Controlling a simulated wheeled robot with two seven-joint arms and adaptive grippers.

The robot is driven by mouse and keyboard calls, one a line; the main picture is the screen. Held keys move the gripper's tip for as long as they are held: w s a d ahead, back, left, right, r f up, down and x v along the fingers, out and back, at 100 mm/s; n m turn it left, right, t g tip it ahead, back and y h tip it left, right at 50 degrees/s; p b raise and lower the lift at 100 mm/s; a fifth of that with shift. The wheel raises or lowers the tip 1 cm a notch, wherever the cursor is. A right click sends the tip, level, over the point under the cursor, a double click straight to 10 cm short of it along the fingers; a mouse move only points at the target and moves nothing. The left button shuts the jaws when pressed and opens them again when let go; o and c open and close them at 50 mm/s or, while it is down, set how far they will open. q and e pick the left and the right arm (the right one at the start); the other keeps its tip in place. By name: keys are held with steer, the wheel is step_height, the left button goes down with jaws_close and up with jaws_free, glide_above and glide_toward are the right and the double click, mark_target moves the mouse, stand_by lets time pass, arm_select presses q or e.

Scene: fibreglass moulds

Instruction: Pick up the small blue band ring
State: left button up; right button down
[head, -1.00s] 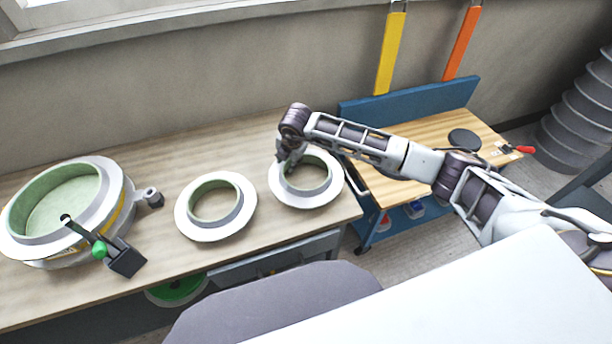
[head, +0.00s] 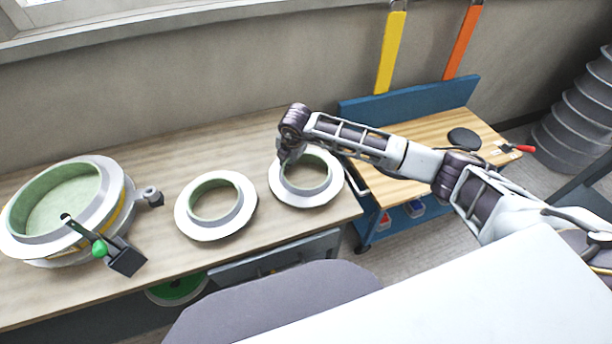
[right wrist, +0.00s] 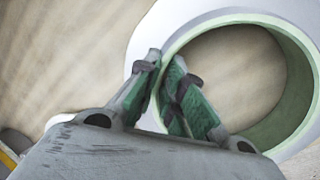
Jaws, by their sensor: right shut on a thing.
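Two small white flanged rings with pale green inner walls lie flat on the wooden bench, a right one (head: 326,195) and a middle one (head: 248,211). No blue band shows on either, so I cannot tell by colour which is the blue band ring. My right gripper (head: 287,160) is at the back left of the right ring. In the right wrist view, the gripper (right wrist: 162,66) is shut on the ring's wall (right wrist: 292,50), one finger outside and one inside the opening. The ring appears to rest on the bench. My left gripper is not in view.
A large round mould (head: 118,205) with a yellow band stands at the left of the bench (head: 150,140). A black clamp with a green knob (head: 100,249) is at its front. A blue trolley (head: 360,108) with a wooden top stands to the right.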

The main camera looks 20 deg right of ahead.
steer(key=shift+r, duration=0.15)
step_height(320, 180, up, 10)
steer(key=b, duration=0.1)
stand_by(0.7)
